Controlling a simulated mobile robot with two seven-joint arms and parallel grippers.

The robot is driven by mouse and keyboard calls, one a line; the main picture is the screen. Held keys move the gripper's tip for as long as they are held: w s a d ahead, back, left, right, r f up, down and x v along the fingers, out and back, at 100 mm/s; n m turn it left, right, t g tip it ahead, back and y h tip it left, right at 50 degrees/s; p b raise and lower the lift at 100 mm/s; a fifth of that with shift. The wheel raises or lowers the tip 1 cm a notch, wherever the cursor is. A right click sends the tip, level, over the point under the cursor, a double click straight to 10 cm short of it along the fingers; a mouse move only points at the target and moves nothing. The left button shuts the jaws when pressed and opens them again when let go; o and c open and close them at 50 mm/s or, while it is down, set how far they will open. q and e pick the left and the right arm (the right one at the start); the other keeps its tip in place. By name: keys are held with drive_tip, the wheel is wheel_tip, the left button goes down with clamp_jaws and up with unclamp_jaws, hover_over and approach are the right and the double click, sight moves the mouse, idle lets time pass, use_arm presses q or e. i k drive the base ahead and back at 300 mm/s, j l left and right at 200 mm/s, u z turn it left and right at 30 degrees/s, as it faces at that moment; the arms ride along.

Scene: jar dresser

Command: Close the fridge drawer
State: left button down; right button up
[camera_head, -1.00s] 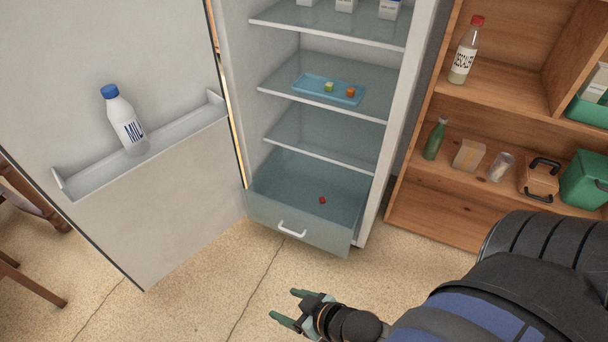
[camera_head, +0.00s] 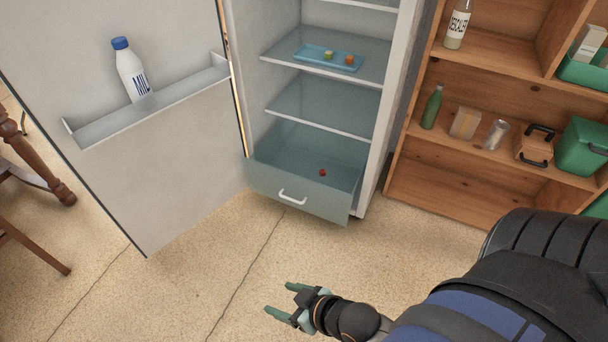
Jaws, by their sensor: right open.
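The fridge drawer (camera_head: 320,203) is at the bottom of the fridge and sticks out past the shelves above it. It has a white handle (camera_head: 292,198) on its front and a small red cube (camera_head: 322,173) inside. My right gripper (camera_head: 279,300) is open and empty, in front of and below the drawer over the floor, apart from the handle. Its green fingers point left. My left gripper is not in view.
The fridge door (camera_head: 190,175) stands wide open at left, with a milk bottle (camera_head: 131,70) in its rack. A wooden shelf unit (camera_head: 435,190) stands right of the fridge. A wooden chair is at far left. The floor (camera_head: 190,290) before the drawer is clear.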

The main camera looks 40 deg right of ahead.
sight(275, 174)
drive_tip(key=z, duration=1.15)
drive_tip(key=i+j, duration=0.1)
